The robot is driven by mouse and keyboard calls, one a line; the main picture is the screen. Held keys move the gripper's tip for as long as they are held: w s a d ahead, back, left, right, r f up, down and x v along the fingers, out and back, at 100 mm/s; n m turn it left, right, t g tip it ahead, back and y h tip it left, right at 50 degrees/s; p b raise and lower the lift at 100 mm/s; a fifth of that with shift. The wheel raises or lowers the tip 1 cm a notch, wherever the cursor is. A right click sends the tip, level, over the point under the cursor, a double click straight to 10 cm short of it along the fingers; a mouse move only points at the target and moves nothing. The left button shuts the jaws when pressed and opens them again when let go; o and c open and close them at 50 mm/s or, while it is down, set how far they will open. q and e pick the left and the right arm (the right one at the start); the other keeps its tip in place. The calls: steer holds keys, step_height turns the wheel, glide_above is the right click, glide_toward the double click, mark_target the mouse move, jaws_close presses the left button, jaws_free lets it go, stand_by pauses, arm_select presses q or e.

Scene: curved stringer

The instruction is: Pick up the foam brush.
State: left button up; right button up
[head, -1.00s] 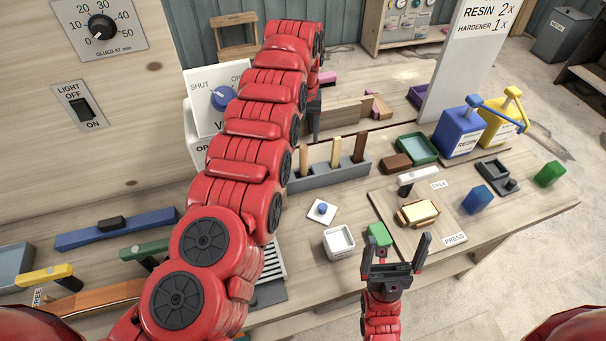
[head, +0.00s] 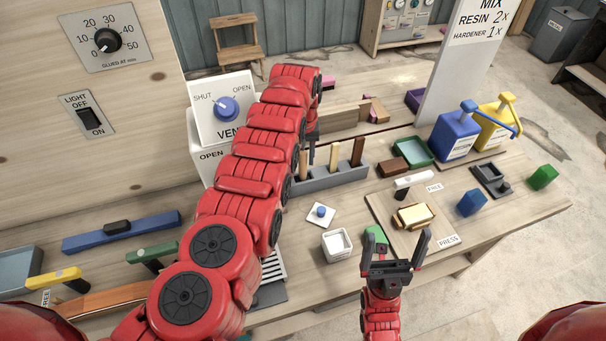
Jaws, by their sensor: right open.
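A grey slotted holder (head: 340,178) stands on the bench and holds upright wooden handles: a tan one at left (head: 303,166), a tan one in the middle (head: 334,154) and a darker brown one at right (head: 357,152). I cannot tell which is the foam brush; no foam head shows. My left gripper (head: 311,158) points down at the holder's left end, close to the left handle. My own arm partly hides it, so its jaw opening and any contact are unclear. My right gripper (head: 397,246) is open and empty at the bench's front edge.
A white cup (head: 337,245) and a blue-button plate (head: 320,213) sit in front of the holder. A board with a clamp (head: 413,216) lies to the right. Blue (head: 457,137) and yellow (head: 497,126) pump containers stand behind. The vent box (head: 223,108) is left of my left arm.

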arm_select(q)
jaws_close()
